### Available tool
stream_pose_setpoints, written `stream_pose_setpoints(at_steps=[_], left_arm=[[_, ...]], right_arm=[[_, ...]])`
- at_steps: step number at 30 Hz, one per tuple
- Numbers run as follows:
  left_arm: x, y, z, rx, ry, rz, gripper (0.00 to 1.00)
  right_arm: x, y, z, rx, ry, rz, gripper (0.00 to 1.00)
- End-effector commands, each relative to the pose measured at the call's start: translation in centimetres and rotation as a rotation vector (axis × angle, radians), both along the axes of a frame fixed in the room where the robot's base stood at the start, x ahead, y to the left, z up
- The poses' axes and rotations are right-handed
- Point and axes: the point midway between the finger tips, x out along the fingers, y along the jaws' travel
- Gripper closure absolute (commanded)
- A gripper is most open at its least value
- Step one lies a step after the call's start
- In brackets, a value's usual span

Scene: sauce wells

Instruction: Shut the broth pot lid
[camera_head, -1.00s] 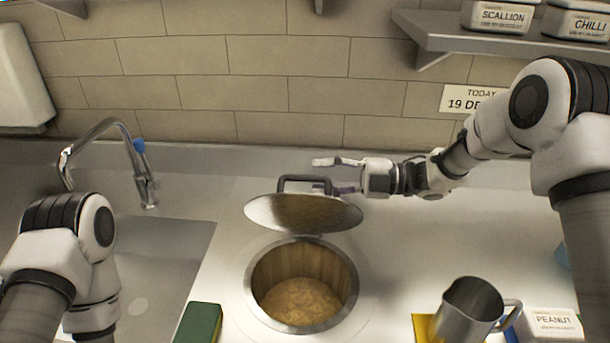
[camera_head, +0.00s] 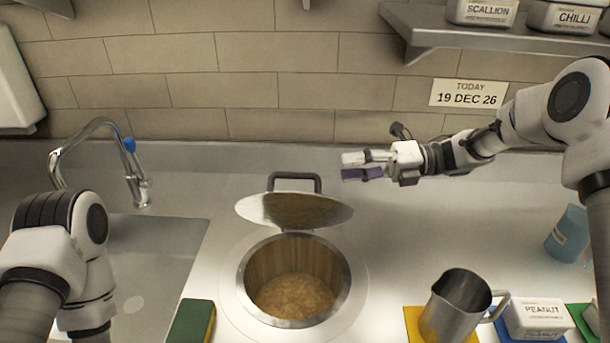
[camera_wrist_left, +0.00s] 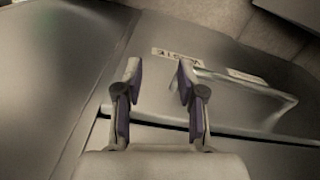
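The broth pot (camera_head: 244,277) is sunk in the counter, its mouth uncovered, with tan broth (camera_head: 293,297) inside. Its round metal lid (camera_head: 294,211) is hinged at the back rim and stands raised, with a dark handle (camera_head: 294,176) at its top. My right gripper (camera_head: 356,166) is to the right of the lid handle and apart from it. Its two fingers show one above the other with a narrow gap, and nothing shows between them. My left gripper (camera_wrist_left: 158,75) is open and empty in the left wrist view; in the head view only its arm shows.
A sink with a tap (camera_head: 127,165) is at the left. A green and yellow sponge (camera_head: 191,322) lies left of the pot. A metal jug (camera_head: 456,306), a peanut tub (camera_head: 538,318) and a blue cup (camera_head: 567,234) are at the right. A shelf (camera_head: 430,28) overhangs the back right.

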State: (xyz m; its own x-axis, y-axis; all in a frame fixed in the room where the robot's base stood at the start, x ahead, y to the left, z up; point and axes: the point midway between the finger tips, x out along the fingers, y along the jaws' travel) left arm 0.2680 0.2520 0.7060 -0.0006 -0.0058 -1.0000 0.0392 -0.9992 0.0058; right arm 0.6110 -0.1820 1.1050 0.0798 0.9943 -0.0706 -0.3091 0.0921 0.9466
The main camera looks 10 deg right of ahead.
Motion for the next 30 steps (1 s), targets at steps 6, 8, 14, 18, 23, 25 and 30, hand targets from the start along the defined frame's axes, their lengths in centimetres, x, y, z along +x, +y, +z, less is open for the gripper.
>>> stream_pose_setpoints(at_steps=[6,8,14,18,23,25,30], left_arm=[[0.1,0.0,4.7,0.000,-0.002,0.000,0.61],[0.1,0.0,4.7,0.000,-0.002,0.000,0.61],[0.0,0.0,5.6,0.000,0.000,0.000,0.61],[0.0,0.0,6.6,0.000,-0.001,0.000,0.61],[0.0,0.0,7.1,0.000,-0.001,0.000,0.61],[0.0,0.0,7.1,0.000,-0.001,0.000,0.61],[0.0,0.0,7.0,0.000,-0.001,0.000,0.61]], right_arm=[[1.1,4.8,1.0,-0.172,-0.360,0.242,0.61],[0.9,5.3,0.4,-0.174,-0.347,0.249,0.61],[0.5,7.9,-0.4,-0.173,-0.342,0.249,0.61],[0.2,10.6,-1.0,-0.174,-0.343,0.248,0.61],[0.1,12.3,-1.6,-0.171,-0.344,0.245,0.61],[0.1,12.6,-1.8,-0.171,-0.344,0.245,0.61],[0.1,12.6,-1.9,-0.172,-0.344,0.243,0.61]])
